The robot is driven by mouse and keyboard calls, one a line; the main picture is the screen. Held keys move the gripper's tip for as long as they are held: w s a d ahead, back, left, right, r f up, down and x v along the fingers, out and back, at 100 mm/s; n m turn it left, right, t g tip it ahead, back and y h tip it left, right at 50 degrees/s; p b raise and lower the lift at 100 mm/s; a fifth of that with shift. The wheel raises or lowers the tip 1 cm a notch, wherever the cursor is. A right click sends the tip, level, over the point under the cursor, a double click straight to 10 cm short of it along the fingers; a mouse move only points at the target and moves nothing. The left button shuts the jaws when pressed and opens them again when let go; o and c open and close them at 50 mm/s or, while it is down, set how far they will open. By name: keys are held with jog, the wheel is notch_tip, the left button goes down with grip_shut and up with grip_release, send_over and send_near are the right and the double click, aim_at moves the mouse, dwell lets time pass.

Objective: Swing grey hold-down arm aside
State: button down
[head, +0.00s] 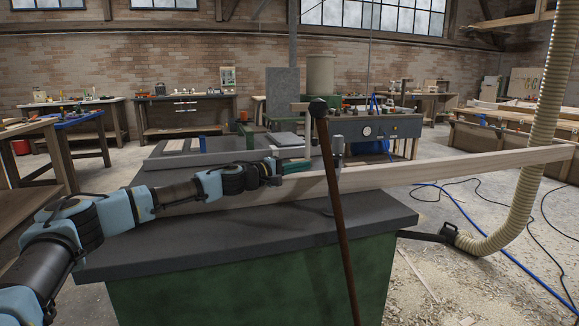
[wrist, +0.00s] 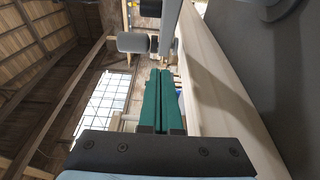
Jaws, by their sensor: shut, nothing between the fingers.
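The grey hold-down arm (head: 338,150) stands at the long pale beam on the dark tabletop. In the wrist view the grey arm (wrist: 170,22) runs up beside the beam, with a grey rounded pad or knob (wrist: 132,43) and a black collar at its side. My gripper (head: 306,166) reaches in from the left, just left of the arm. Its green fingers (wrist: 160,72) are together and empty, pointing toward the arm, with a small gap that is hard to judge. The far side of the arm is hidden.
The pale beam (head: 450,170) crosses the bench (head: 265,225) and extends far right. A ribbed hose (head: 525,185) hangs at right.

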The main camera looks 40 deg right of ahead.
aim_at(336, 164)
jog(key=s+d, duration=0.1)
jog(key=d, duration=0.1)
jog(key=s+d+p, duration=0.1)
jog(key=s+d, duration=0.1)
jog(key=shift+s+d, duration=0.2)
jog(key=shift+d, duration=0.05)
jog(key=shift+d+f+g+b, duration=0.15)
jog(key=shift+g+b, duration=0.15)
jog(key=shift+b, duration=0.1)
